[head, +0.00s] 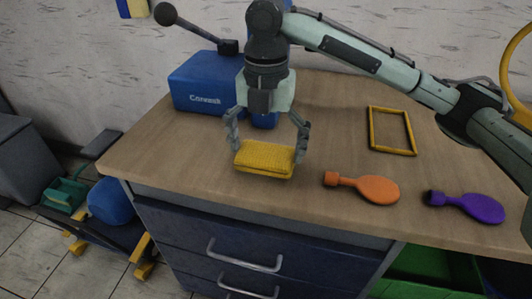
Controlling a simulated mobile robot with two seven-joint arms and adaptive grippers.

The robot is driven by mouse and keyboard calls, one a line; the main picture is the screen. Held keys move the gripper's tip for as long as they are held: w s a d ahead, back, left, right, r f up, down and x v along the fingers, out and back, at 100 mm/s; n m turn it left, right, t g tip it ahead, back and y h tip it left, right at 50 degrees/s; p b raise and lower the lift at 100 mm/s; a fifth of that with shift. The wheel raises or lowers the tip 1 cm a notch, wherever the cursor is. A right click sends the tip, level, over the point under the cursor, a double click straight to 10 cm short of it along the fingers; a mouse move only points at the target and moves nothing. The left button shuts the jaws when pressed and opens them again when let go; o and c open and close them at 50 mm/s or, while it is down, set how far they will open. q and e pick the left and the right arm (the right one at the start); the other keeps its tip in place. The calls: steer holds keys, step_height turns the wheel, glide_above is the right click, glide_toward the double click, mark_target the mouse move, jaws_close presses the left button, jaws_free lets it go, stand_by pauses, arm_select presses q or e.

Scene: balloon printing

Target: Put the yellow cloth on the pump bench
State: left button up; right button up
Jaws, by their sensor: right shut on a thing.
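The yellow cloth (264,158) is a folded, textured pad at the front middle of the wooden bench top (215,175). My right gripper (268,143) comes down from above and is shut on the cloth, with one finger at each of its ends. The cloth is at or just above the bench surface; I cannot tell whether it touches. A blue box-shaped machine with a lever (203,85) stands at the back left of this bench, partly behind my gripper. I cannot tell whether this is the pump bench. My left gripper is not in view.
Drawers with handles (243,262) are below the bench top. A low cart with a blue rounded thing (112,201) stands at the left.

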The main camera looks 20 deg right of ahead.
mark_target(265, 151)
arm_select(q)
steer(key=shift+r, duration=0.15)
arm_select(e)
steer(key=shift+f, duration=0.6)
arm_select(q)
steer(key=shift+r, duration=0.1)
arm_select(e)
steer(key=shift+f, duration=0.1)
steer(key=o, duration=0.7)
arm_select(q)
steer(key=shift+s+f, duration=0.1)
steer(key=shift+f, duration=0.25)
arm_select(e)
step_height(265, 151, up, 5)
steer(key=shift+p, duration=0.3)
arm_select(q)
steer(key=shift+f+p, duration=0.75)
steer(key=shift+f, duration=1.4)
arm_select(e)
step_height(265, 151, up, 7)
